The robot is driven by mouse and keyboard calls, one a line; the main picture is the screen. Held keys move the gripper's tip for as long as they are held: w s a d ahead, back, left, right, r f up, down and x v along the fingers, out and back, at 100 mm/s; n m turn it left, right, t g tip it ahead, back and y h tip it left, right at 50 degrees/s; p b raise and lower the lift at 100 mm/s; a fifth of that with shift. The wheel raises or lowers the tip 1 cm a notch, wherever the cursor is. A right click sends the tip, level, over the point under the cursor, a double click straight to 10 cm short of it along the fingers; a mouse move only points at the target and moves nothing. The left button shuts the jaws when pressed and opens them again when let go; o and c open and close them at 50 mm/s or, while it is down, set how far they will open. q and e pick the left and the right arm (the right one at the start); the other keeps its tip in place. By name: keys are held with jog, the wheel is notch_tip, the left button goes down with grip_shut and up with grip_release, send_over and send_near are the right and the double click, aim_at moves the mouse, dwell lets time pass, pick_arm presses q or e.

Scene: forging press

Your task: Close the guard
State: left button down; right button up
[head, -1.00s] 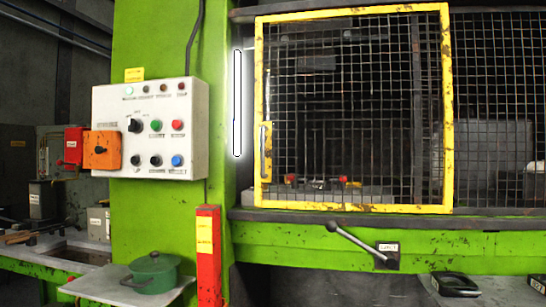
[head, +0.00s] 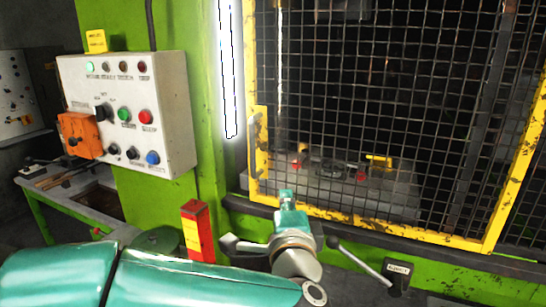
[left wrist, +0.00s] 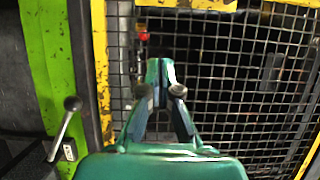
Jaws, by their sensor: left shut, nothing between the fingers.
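The guard (head: 400,229) is a wire mesh panel in a worn yellow frame across the press opening. A narrow dark gap shows between its left upright and the green column. My green left gripper (head: 288,196) is shut and empty, pointing up near the guard's lower left corner, right of and below the handle. In the left wrist view my gripper (left wrist: 161,80) is in front of the mesh, right of a yellow upright of the guard (left wrist: 101,65). I cannot tell whether it touches the guard. My right gripper is not in view.
A control box (head: 130,110) with buttons is on the green column (head: 200,120), left of the guard. A red post (head: 196,230) stands below it, close to my left arm. A lever (head: 355,262) sticks out below the guard, near my gripper.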

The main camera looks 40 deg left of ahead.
pick_arm(q)
send_near(262, 172)
jog(key=w+a+r, duration=0.3)
jog(key=shift+w+f+p, duration=0.25)
jog(key=shift+p, duration=0.15)
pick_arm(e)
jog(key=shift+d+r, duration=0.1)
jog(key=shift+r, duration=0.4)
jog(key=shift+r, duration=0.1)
